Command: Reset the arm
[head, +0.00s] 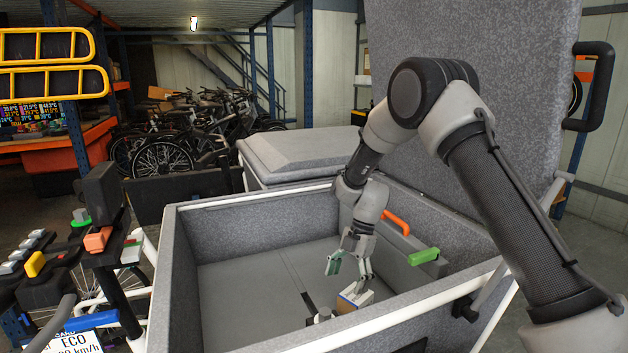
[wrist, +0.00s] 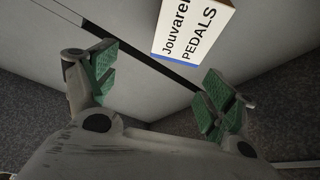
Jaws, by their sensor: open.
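My gripper (head: 349,269) hangs at the end of my bent arm, down inside a large grey box (head: 222,215). Its two fingers with green pads are spread apart, and nothing is between them. In the wrist view my gripper (wrist: 158,98) also shows wide open. A small white carton (wrist: 190,32) labelled "Jouvarel PEDALS" lies just beyond the fingertips, apart from them. In the head view the carton (head: 354,298) is partly hidden near the box's front wall.
The box's raised lid (head: 470,60) stands behind my arm. An orange handle (head: 396,222) and a green handle (head: 423,257) are on the right inner wall. Handlebar (head: 40,275) parts are at left. Bicycles (head: 165,150) stand behind. The box's left floor is clear.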

